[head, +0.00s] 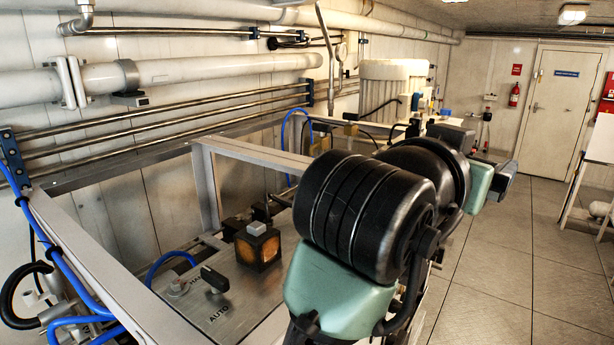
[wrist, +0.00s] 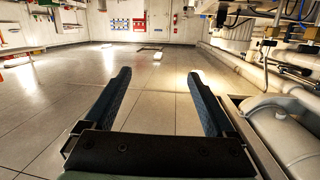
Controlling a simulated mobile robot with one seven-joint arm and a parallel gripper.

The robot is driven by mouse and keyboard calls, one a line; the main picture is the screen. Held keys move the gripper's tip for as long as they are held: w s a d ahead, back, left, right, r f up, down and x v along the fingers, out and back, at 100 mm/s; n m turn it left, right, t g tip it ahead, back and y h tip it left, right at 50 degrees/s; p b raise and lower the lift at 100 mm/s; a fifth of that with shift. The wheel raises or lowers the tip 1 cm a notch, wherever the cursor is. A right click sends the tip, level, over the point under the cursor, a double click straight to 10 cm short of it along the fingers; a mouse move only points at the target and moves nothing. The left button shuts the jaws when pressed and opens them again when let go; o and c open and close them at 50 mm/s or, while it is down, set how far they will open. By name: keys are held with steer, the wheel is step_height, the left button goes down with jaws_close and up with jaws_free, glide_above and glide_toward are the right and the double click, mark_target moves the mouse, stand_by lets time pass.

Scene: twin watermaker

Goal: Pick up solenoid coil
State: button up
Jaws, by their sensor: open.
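A dark block with amber sides and a small grey top piece (head: 258,246) stands on the grey panel (head: 228,305) in the head view. It looks like the solenoid coil, though I cannot be sure. My gripper (wrist: 160,75) is open in the wrist view, with its two dark fingers wide apart and nothing between them. It points out over the tiled floor, away from the panel. The block does not show in the wrist view. In the head view my arm crosses the middle, to the right of the block, and hides part of the bench behind it.
The panel bears a black knob (head: 214,279) marked AUTO near the block. A metal frame post (head: 207,190) rises behind it, and blue hoses (head: 70,325) run at the left. Pipes (head: 220,67) line the wall. The tiled floor (head: 500,260) at the right is clear.

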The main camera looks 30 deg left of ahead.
steer(key=s+a+g+y+p, duration=0.25)
steer(key=a+g, duration=0.35)
steer(key=a, duration=0.5)
steer(key=n+g+y+p, duration=0.1)
steer(key=n+g+p, duration=0.1)
steer(key=g, duration=0.3)
glide_toward(252, 228)
steer(key=shift+g, duration=0.3)
steer(key=b+x, duration=0.4)
steer(key=x, duration=0.2)
steer(key=shift+f, duration=0.2)
steer(key=shift+w+b+x, duration=0.15)
steer(key=shift+b+x, duration=1)
steer(key=shift+x, duration=0.35)
steer(key=shift+w+b+x, duration=0.1)
steer(key=shift+b+x, duration=1)
steer(key=shift+x, duration=0.4)
steer(key=shift+r, duration=0.15)
jaws_close()
